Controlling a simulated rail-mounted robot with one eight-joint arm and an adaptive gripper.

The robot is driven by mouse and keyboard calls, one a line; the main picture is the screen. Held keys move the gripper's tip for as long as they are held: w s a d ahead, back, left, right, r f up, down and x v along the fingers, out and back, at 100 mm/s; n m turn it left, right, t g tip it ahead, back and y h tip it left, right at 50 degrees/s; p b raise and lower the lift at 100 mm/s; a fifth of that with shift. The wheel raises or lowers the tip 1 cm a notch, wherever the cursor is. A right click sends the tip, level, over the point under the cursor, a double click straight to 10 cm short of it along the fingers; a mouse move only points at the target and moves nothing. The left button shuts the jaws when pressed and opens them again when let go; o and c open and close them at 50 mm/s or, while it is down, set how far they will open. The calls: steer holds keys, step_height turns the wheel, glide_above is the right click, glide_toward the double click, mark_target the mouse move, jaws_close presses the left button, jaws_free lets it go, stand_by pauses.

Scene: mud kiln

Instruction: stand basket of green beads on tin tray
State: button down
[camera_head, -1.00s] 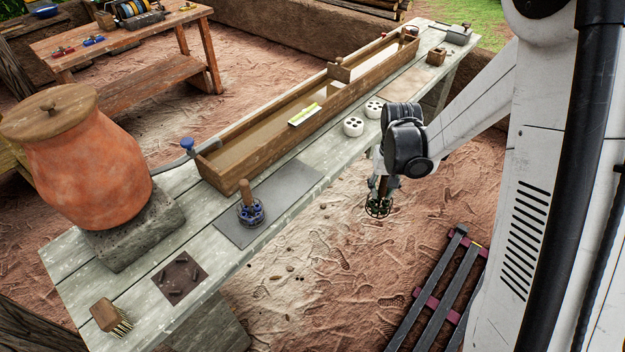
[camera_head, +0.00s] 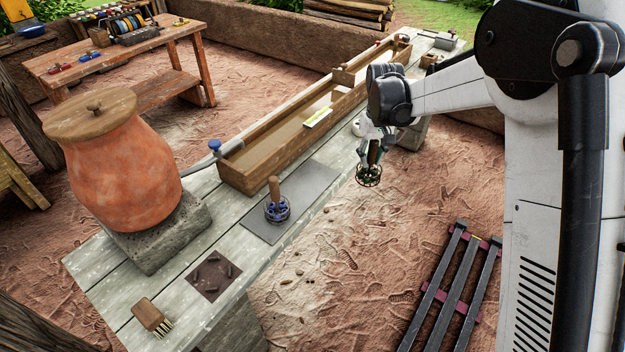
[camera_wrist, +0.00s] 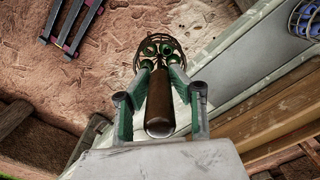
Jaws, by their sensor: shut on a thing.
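The basket of green beads (camera_head: 369,175) is a small round wire basket with an upright brown handle. My gripper (camera_head: 373,152) is shut on that handle and holds the basket in the air, beside the bench's right edge in the head view. In the wrist view the handle (camera_wrist: 158,105) lies between the fingers, with the basket (camera_wrist: 158,48) beyond the fingertips. The tin tray (camera_head: 308,187) looks to be the flat grey sheet on the bench, left of my gripper. A basket of blue beads (camera_head: 277,212) stands upright on its nearer part.
A long wooden trough (camera_head: 270,150) runs behind the tray. A clay jar (camera_head: 122,175) on a stone block, a dark square plate (camera_head: 215,276) and a brush (camera_head: 151,316) are on the left. A dark rack (camera_head: 455,285) lies on the ground at right.

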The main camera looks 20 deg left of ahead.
steer(key=a+r+n, duration=0.2)
steer(key=a+r, duration=0.1)
steer(key=a, duration=0.6)
steer(key=a+r+n, duration=0.2)
steer(key=a+r, duration=0.1)
steer(key=a, duration=0.5)
steer(key=f, duration=1)
steer(key=shift+s+a+f, duration=0.1)
steer(key=shift+s+a, duration=0.15)
steer(key=shift+s, duration=0.1)
steer(key=shift+f, duration=0.15)
steer(key=c, duration=1.5)
jaws_free()
steer(key=shift+c, duration=0.2)
step_height(320, 180, up, 12)
